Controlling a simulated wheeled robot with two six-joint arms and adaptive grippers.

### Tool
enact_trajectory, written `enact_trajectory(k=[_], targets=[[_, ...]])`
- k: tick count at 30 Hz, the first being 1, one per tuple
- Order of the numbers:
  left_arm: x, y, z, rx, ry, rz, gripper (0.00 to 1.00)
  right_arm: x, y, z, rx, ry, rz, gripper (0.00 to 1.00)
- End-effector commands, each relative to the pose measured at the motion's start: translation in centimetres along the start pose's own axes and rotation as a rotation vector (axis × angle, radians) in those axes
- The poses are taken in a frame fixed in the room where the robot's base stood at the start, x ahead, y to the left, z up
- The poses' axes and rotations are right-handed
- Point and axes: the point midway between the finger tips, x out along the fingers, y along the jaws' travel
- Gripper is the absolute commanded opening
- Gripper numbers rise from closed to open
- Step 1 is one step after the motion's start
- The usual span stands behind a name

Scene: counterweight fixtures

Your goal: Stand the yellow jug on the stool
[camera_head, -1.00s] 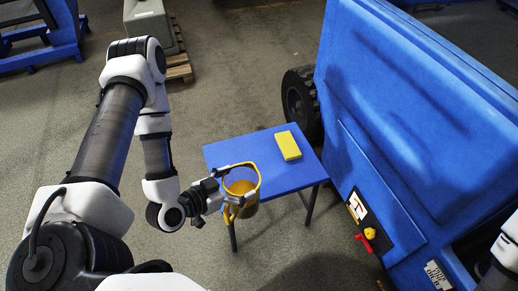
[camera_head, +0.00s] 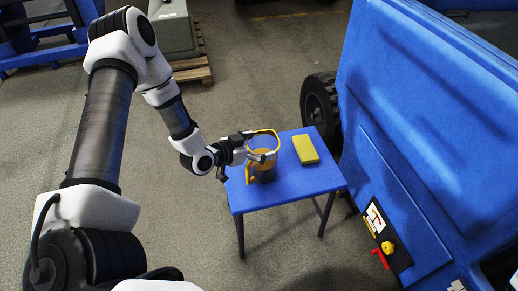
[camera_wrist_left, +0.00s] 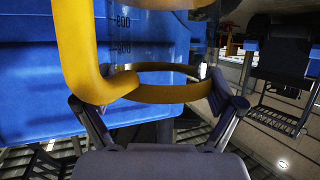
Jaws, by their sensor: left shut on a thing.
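The yellow jug (camera_head: 266,173) has a yellow rim, band and handle and a see-through body with marks. In the head view it appears over the left part of the blue stool's top (camera_head: 298,184), roughly upright. I cannot tell whether its base touches the stool. My left gripper (camera_head: 254,155) is shut on the jug from its left side. In the left wrist view the gripper's fingers (camera_wrist_left: 158,102) lie on either side of the jug's yellow band (camera_wrist_left: 172,94), with the handle at left. My right gripper is out of view.
A yellow block (camera_head: 306,150) lies on the stool, right of the jug. A large blue machine (camera_head: 430,130) with a black tyre (camera_head: 320,103) stands close at the right. The stool's front right is clear. A grey box on a pallet (camera_head: 190,69) stands behind.

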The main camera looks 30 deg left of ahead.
Motion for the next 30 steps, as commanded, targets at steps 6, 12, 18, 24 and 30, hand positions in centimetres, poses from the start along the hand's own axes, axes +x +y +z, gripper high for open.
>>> enact_trajectory(k=[6, 12, 18, 24, 30], targets=[[0.2, 0.0, 0.4, 0.000, 0.003, -0.001, 0.24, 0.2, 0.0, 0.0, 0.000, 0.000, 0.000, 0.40], [0.3, 0.0, 0.7, 0.000, 0.002, -0.001, 1.00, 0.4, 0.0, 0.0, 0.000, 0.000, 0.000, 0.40], [0.3, 0.0, 0.7, 0.000, 0.002, -0.001, 1.00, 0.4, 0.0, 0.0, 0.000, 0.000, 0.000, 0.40], [-0.5, -0.1, 0.3, -0.002, 0.001, -0.003, 1.00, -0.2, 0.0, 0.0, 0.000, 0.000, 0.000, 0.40], [-4.8, -0.1, -0.1, -0.010, 0.003, -0.006, 1.00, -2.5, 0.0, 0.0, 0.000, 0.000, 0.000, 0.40]])
